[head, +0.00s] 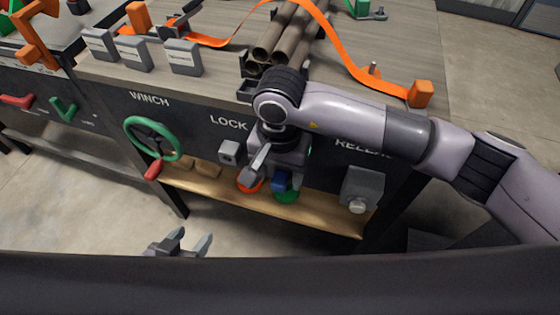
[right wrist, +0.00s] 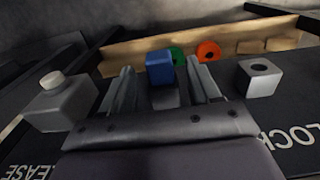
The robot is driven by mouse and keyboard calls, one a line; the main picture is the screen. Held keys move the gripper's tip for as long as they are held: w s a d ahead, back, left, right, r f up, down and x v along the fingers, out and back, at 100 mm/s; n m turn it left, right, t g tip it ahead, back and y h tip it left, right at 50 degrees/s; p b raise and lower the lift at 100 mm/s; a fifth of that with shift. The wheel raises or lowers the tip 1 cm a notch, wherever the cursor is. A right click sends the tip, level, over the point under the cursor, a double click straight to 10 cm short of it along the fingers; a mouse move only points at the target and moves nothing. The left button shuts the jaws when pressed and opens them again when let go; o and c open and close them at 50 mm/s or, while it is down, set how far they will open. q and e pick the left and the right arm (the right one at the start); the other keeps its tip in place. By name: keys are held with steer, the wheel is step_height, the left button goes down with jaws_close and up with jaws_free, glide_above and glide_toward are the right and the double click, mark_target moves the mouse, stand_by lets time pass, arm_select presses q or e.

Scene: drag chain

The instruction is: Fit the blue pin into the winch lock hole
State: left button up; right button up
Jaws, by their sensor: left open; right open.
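The blue pin (head: 282,181) shows below my right gripper (head: 277,170) at the front of the bench. In the right wrist view the blue pin (right wrist: 160,68) stands between the two spread fingers of my right gripper (right wrist: 163,85), with a gap on each side. What holds the pin up is hidden. The lock block (head: 229,152) is a grey cube under the word LOCK, just left of my right gripper. Its round, dark, empty-looking hole shows on the block (right wrist: 259,80) in the right wrist view. My left gripper (head: 180,245) is open and empty, low at the lower left.
A green winch wheel (head: 152,138) with a red handle is on the panel left of the lock. A grey release block (head: 362,188) is to the right. An orange ring (head: 249,185) and a green ring (head: 287,197) are by the wooden shelf (head: 325,222) below.

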steer(key=shift+f, duration=0.2)
jaws_close()
steer(key=shift+s, duration=0.15)
steer(key=shift+s+a, duration=0.35)
steer(key=shift+s, duration=0.55)
steer(key=shift+s+a, duration=0.3)
steer(key=shift+s, duration=0.55)
steer(key=shift+s, duration=0.1)
steer(key=shift+s+a, duration=0.25)
steer(key=shift+s, duration=0.55)
steer(key=shift+s+a, duration=0.3)
steer(key=shift+s, duration=0.5)
steer(key=shift+s+a, duration=0.25)
steer(key=shift+s, duration=0.55)
